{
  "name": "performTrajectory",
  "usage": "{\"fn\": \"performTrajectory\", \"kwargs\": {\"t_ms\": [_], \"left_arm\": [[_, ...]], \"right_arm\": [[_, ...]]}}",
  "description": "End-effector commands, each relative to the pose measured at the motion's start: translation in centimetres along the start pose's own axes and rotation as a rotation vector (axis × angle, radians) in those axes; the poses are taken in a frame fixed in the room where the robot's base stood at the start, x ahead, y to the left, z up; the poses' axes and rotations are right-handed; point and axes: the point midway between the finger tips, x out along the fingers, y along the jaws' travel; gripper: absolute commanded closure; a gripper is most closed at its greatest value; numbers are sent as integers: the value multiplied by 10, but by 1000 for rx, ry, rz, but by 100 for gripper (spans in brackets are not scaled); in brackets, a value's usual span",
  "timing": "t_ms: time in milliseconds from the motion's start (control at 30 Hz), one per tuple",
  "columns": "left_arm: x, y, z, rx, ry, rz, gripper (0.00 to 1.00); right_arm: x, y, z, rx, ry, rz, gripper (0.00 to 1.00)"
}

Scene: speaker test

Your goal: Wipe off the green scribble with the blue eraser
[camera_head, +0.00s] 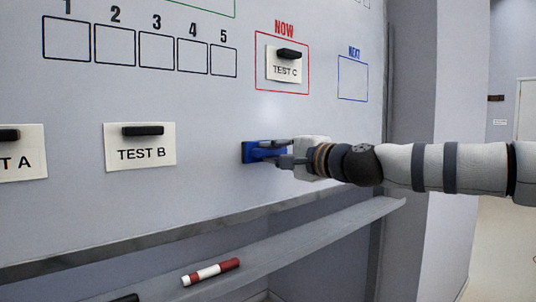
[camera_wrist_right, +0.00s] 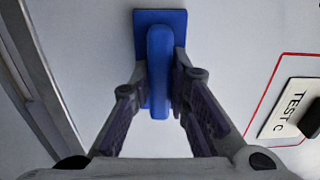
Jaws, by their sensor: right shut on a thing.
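The blue eraser (camera_head: 250,152) is at the whiteboard's (camera_head: 215,115) surface, right of the TEST B card. My right gripper (camera_head: 272,152) is shut on its raised grip. The wrist view also shows the eraser (camera_wrist_right: 173,20), its flat blue plate facing the board, between the two fingers of the right gripper (camera_wrist_right: 159,92). I cannot tell whether the plate touches the board. No green scribble shows in either view; the eraser and gripper hide a small patch of board. My left gripper is out of view.
Cards with black magnets hang on the board: TEST A (camera_head: 22,165), TEST B (camera_head: 141,154) and TEST C (camera_head: 284,70) inside the red NOW frame (camera_head: 309,75). A ledge (camera_head: 300,235) below holds a red and white marker (camera_head: 211,271). Board around the eraser is bare.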

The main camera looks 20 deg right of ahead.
Motion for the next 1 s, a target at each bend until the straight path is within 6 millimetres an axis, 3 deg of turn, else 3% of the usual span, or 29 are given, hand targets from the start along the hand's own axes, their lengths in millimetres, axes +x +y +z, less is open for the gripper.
{"fn": "performTrajectory", "kwargs": {"t_ms": [167,467,600,1000], "left_arm": [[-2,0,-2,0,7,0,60],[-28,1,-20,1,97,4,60],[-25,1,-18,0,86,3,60],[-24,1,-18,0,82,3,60]], "right_arm": [[-3,-3,0,-1,0,-3,100],[-44,-12,2,-5,1,-16,100],[-56,-4,0,-2,1,-5,100],[-64,-2,0,-1,1,-3,100]]}}
